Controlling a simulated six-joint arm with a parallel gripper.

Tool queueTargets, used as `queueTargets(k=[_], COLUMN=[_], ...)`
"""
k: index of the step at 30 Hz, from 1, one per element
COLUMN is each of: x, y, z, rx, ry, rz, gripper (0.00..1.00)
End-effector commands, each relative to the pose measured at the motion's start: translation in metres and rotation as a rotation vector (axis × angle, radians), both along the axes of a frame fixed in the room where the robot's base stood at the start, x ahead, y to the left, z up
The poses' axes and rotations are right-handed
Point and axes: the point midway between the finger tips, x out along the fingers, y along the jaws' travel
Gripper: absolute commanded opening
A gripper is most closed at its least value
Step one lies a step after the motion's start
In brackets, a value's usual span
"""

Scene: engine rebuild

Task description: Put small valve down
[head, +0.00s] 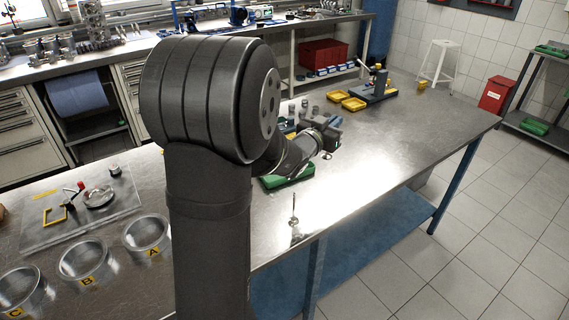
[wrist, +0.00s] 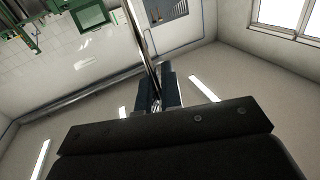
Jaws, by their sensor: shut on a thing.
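My gripper (head: 330,140) is above the middle of the bench, beyond my arm's large dark joint. In the wrist view, its dark fingers (wrist: 158,95) are shut on a thin shiny metal rod, the stem of the small valve (wrist: 143,45). The rod runs up and slightly left out of the frame, so its far end is hidden. I cannot clearly make out the held valve in the head view. A separate thin, upright metal piece (head: 294,210) shows near the bench's front edge, apart from my gripper.
Metal bowls marked A (head: 147,235), B (head: 84,262) and C (head: 25,290) stand at the left. A green tray (head: 287,180) lies below my gripper. Yellow trays (head: 347,101) and a fixture (head: 376,90) are farther back. The bench's right side (head: 410,135) is clear.

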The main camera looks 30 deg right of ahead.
Motion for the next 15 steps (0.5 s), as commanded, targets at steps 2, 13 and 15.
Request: queueTargets(k=[2, 13, 15], x=[0.008, 0.045, 0.061], y=[0.024, 0.062, 0.068], z=[0.001, -0.021, -0.032], rx=[0.000, 0.003, 0.003], ry=[0.001, 0.006, 0.006], rz=[0.025, 0.053, 0.054], gripper=[0.00, 0.00, 0.00])
